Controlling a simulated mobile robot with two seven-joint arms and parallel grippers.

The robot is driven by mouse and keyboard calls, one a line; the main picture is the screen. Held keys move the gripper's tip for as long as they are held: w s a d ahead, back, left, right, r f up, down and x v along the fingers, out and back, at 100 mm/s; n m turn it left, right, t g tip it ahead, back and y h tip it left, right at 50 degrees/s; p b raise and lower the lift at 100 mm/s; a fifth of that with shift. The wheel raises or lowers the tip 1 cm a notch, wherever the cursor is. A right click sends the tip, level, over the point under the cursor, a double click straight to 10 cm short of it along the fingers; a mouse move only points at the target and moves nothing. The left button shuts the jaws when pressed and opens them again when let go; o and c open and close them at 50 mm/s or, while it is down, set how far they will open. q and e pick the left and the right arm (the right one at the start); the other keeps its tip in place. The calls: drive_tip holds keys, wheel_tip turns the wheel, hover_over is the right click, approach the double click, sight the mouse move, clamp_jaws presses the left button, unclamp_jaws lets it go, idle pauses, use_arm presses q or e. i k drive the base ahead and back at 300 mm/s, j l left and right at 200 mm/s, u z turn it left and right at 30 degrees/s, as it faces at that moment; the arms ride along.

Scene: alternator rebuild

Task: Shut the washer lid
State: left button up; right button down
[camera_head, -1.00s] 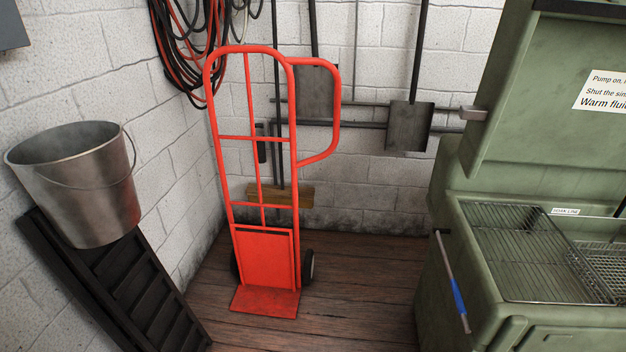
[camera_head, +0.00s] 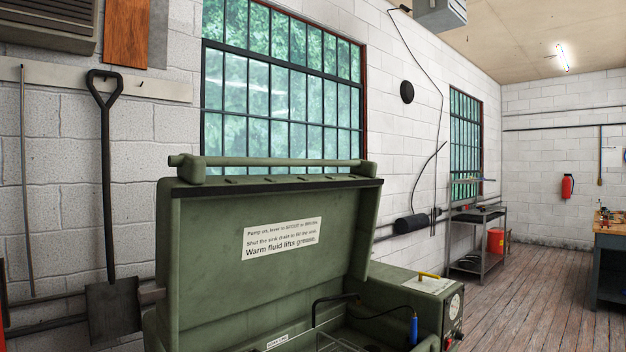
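The green washer lid (camera_head: 218,245) stands open and upright, with a white label (camera_head: 282,239) on its inner face and a bar along its top edge. The green washer body (camera_head: 401,290) is below it, and only its upper part shows at the bottom of the view. A black spout (camera_head: 334,300) and a blue-handled tool (camera_head: 413,330) show in the sink area. A gauge and a yellow handle (camera_head: 428,275) are on the box at the right. Neither of my grippers is in view.
A shovel (camera_head: 105,200) hangs on the wall left of the lid. A metal shelf cart (camera_head: 478,240), a red bucket (camera_head: 496,241) and a workbench (camera_head: 610,260) stand farther right. The wooden floor (camera_head: 530,290) between washer and workbench is clear.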

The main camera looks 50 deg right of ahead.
sight(226, 245)
drive_tip(key=l+z, duration=0.4)
drive_tip(key=i+l+z, duration=0.1)
drive_tip(key=z, duration=0.25)
drive_tip(key=i+l+z, duration=0.1)
drive_tip(key=l+z, duration=0.3)
drive_tip(key=i+j+z, duration=0.1)
drive_tip(key=j, duration=0.25)
drive_tip(key=i+j, duration=0.3)
drive_tip(key=i+j+z, duration=0.15)
drive_tip(key=j, duration=0.3)
drive_tip(key=i+j, duration=0.15)
drive_tip(key=j, duration=0.25)
drive_tip(key=i+j+z, duration=0.15)
drive_tip(key=j, duration=0.25)
